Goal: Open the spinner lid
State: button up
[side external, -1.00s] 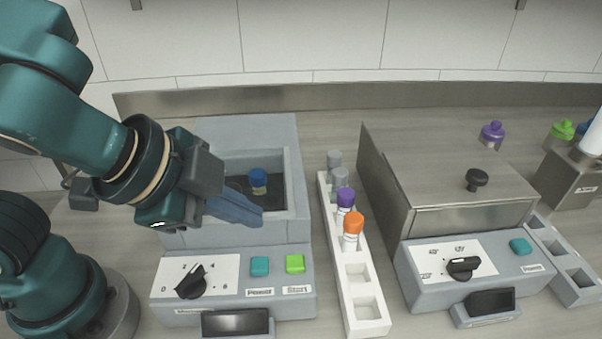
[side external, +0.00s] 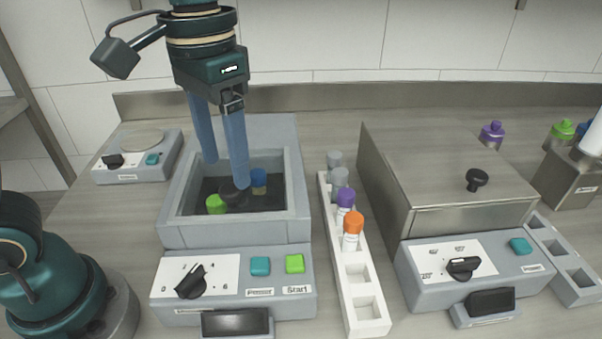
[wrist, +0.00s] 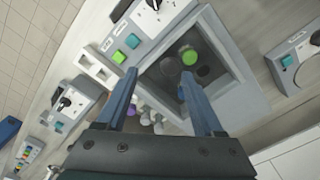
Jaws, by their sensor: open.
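The grey machine on the left (side external: 235,234) has a square well with a dark interior. A green-capped tube (side external: 216,204) and a blue-capped tube (side external: 259,182) stand in the well around a dark round hub (side external: 233,193). I cannot tell whether a clear lid covers the well. My gripper (side external: 226,172) points down over the well with its two blue fingers apart and nothing between them. The right fingertip hides part of the well near the hub. In the wrist view, the green cap (wrist: 189,55) shows beside one fingertip of my gripper (wrist: 159,75).
A white rack (side external: 354,272) with several tubes stands right of the machine. Further right is a metal box (side external: 440,165) with a black knob (side external: 477,179) on top. A small plate device (side external: 140,160) stands at back left. Dial and buttons are at the machine's front.

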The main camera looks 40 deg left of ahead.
aim_at(230, 188)
jog(key=shift+w+a+f+n, duration=0.2)
jog(key=shift+w+a, duration=0.1)
jog(key=shift+a, duration=0.1)
jog(key=shift+w+a+f+n, duration=0.1)
jog(key=shift+w+a+n, duration=0.15)
jog(key=shift+a, duration=0.15)
jog(key=shift+f, duration=2.5)
jog(key=shift+c, duration=0.3)
grip_shut()
